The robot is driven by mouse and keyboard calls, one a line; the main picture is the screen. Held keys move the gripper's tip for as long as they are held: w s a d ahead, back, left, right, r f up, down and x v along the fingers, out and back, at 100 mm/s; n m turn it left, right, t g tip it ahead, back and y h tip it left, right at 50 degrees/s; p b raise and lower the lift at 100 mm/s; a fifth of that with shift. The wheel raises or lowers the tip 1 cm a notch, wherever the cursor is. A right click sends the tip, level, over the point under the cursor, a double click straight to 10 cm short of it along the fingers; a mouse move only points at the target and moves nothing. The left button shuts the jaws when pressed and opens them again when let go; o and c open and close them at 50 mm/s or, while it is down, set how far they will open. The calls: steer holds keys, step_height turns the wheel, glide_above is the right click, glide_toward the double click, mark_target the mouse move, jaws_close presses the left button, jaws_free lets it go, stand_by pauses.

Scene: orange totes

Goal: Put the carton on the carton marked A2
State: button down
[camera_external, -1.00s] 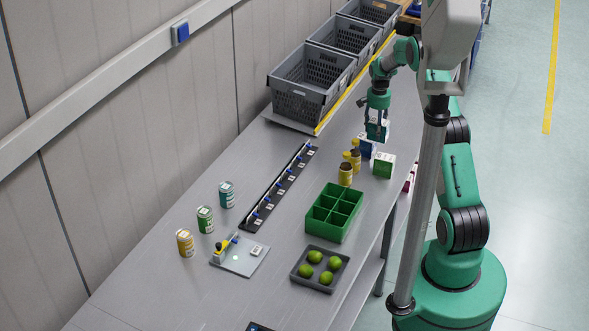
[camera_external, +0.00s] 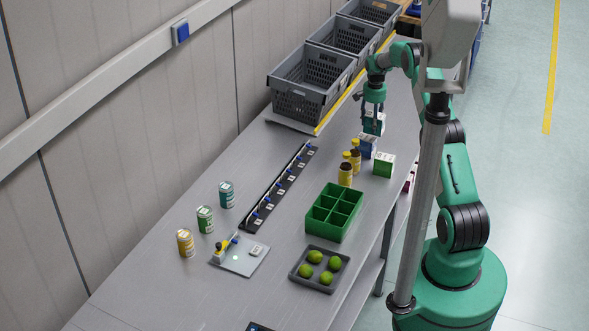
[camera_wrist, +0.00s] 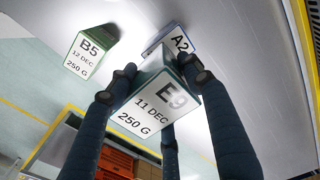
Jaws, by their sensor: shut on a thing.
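My gripper (camera_wrist: 160,74) is shut on a carton marked E9 (camera_wrist: 153,108), with "11 DEC" and "250 G" on its white face. In the external view the held carton (camera_external: 373,125) hangs under the gripper, above and slightly behind the blue carton in the picture. That blue carton, marked A2 (camera_wrist: 180,41), stands on the table and also shows in the external view (camera_external: 367,146). In the wrist view the held carton partly hides it. I cannot tell whether the two cartons touch.
Yellow bottles with dark middles (camera_external: 346,174) stand beside A2. A green divided box (camera_external: 335,212) and grey crates (camera_external: 309,85) are farther off.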

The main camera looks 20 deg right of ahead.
steer(key=shift+f, duration=1.7)
steer(key=shift+f, duration=0.1)
steer(key=c, duration=0.8)
jaws_free()
step_height(320, 180, up, 12)
steer(key=shift+r, duration=0.1)
steer(key=shift+a+r, duration=0.1)
steer(key=shift+r, duration=0.05)
